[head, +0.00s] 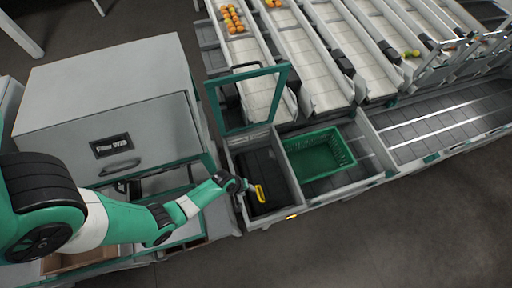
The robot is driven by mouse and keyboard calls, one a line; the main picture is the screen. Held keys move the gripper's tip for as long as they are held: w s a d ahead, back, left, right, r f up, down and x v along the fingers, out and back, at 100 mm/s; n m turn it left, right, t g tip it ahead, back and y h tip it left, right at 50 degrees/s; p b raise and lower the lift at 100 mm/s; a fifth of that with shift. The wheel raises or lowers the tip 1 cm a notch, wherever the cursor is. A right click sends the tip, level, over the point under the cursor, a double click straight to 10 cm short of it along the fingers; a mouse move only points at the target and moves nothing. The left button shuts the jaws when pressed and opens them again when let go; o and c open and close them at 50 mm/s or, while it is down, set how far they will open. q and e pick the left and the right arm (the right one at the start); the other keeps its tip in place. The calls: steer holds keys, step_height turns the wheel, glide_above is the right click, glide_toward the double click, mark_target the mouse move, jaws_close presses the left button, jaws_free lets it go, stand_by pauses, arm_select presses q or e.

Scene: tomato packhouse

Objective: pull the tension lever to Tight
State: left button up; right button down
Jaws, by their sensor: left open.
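A small yellow handle (260,193), which looks like the tension lever's grip, shows at the left side of the dark bay in the line. Its scale and any Tight mark are too small to read. My left arm comes in from the left, and my left gripper (248,187) is just left of the yellow handle, very close to it. The gripper is open. I cannot tell whether its fingers touch the handle or stand around it. My right gripper is not in view.
A large grey cabinet (110,90) with a dark label stands at left. A green-framed panel (247,100) rises behind the bay. A green crate (320,155) sits in the bay to the right. Sloped lanes (300,60), some with tomatoes (232,18), lie behind. Front floor is clear.

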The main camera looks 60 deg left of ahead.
arm_select(q)
steer(key=b+x, duration=0.7)
steer(key=x, duration=0.4)
steer(key=shift+w+f+b, duration=0.3)
steer(key=shift+a, duration=0.1)
jaws_close()
stand_by(0.8)
